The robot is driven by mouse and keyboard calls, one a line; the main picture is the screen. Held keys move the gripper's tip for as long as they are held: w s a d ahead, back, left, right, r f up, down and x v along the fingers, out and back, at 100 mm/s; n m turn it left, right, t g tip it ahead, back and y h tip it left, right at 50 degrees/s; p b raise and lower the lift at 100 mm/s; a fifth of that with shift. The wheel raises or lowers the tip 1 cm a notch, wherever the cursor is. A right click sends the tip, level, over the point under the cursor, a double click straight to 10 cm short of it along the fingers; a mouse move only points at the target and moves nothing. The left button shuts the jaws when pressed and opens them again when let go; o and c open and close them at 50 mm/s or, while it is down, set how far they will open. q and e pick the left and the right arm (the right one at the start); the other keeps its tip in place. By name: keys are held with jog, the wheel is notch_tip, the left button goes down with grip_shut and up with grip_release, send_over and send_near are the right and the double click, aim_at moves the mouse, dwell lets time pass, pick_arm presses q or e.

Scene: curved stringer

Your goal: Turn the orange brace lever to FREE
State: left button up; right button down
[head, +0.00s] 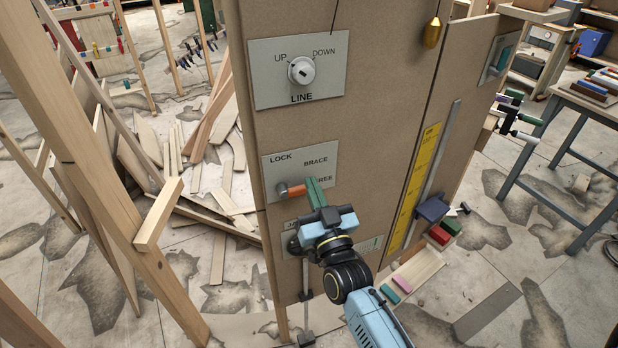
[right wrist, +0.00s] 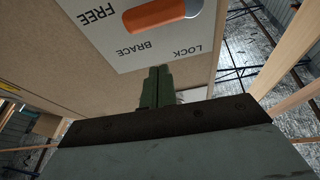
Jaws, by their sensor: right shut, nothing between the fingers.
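The orange brace lever (head: 296,190) is on a pale plate (head: 272,165) marked LOCK, BRACE and FREE, on the brown panel. Its grey hub is at the left and its orange arm points right, toward the FREE side. In the right wrist view the plate is upside down and the lever (right wrist: 160,15) points left toward FREE. My right gripper (head: 315,188) has its green fingers shut and empty, just right of the lever's end, partly covering the FREE label. I cannot tell whether they touch the lever. My left gripper is not in view.
A LINE plate (head: 315,92) with a round knob is above. A brass plumb bob (head: 432,33) and a yellow scale strip (head: 416,185) are to the right. Timber posts (head: 110,170) stand at the left, with loose boards behind. A workbench (head: 590,105) is at the far right.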

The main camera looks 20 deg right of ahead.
jog(key=b+v, duration=0.1)
jog(key=v, duration=0.6)
dwell(0.3)
jog(key=s+a+f+n+g+y+b, duration=0.1)
jog(key=s+f+g+b, duration=0.2)
jog(key=f, duration=1)
jog(key=s+f+n+g+y, duration=0.1)
jog(key=s+f+g, duration=0.3)
jog(key=f, duration=0.9)
jog(key=s+a+f+n+g+y+b, duration=0.1)
jog(key=s+f+g+b, duration=0.2)
jog(key=f, duration=1)
jog(key=s+d+f+g+b, duration=0.1)
jog(key=s+d+f+g, duration=0.1)
jog(key=s+f, duration=0.5)
jog(key=s+d+f+g+h+b, duration=0.1)
jog(key=s+d+f+g, duration=0.2)
jog(key=s, duration=1)
jog(key=s+d+f+g+h+b, duration=0.1)
jog(key=s+f+g, duration=0.4)
jog(key=s+f, duration=0.5)
jog(key=shift+d+f+g, duration=0.4)
jog(key=shift+d+f, duration=0.15)
jog(key=shift+d, duration=0.3)
